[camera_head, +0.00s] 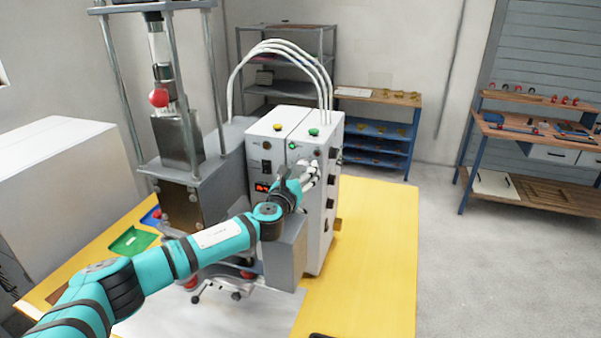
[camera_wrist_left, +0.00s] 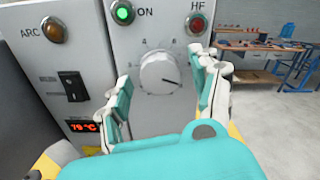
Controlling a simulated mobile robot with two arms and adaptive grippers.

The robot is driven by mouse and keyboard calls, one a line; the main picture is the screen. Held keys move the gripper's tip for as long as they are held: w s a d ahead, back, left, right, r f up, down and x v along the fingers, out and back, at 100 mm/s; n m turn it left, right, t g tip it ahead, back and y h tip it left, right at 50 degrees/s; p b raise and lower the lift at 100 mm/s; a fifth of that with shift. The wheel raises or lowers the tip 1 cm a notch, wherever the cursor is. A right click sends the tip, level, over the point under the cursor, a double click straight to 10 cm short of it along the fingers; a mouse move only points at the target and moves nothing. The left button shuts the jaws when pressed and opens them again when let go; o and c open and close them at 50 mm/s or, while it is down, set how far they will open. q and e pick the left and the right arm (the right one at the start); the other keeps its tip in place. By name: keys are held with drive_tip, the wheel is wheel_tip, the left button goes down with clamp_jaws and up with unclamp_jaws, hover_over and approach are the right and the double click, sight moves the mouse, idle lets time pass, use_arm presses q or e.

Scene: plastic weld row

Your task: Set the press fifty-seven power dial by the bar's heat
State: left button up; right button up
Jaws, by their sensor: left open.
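The press's white control cabinet (camera_head: 295,135) stands on the yellow table. In the left wrist view the round white power dial (camera_wrist_left: 159,72) is on its front, its dark pointer mark toward the right and slightly down. My left gripper (camera_head: 310,174) is open in front of the cabinet. Its fingers (camera_wrist_left: 165,95) stand to either side of the dial, apart from each other; contact with the dial cannot be told. The red display (camera_wrist_left: 82,127) reads 79 °C. The bar is not clearly identifiable. My right gripper is not in view.
The green ON lamp (camera_wrist_left: 123,12) is lit, near the amber ARC lamp (camera_wrist_left: 54,29) and red HF lamp (camera_wrist_left: 198,24). A black switch (camera_wrist_left: 74,89) sits left of the dial. The press column with a red ball (camera_head: 158,97) stands left. The yellow table (camera_head: 375,250) is clear at right.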

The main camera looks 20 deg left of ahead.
use_arm(q)
drive_tip(key=shift+s, duration=0.1)
drive_tip(key=c, duration=1.2)
drive_tip(key=shift+o, duration=0.2)
drive_tip(key=n+b, duration=0.1)
drive_tip(key=n, duration=0.2)
drive_tip(key=shift+f, duration=0.1)
drive_tip(key=n+b, duration=0.1)
drive_tip(key=n, duration=0.3)
drive_tip(key=n+b, duration=0.1)
drive_tip(key=n, duration=0.3)
drive_tip(key=shift+d, duration=0.1)
drive_tip(key=n, duration=0.4)
drive_tip(key=shift+n, duration=0.4)
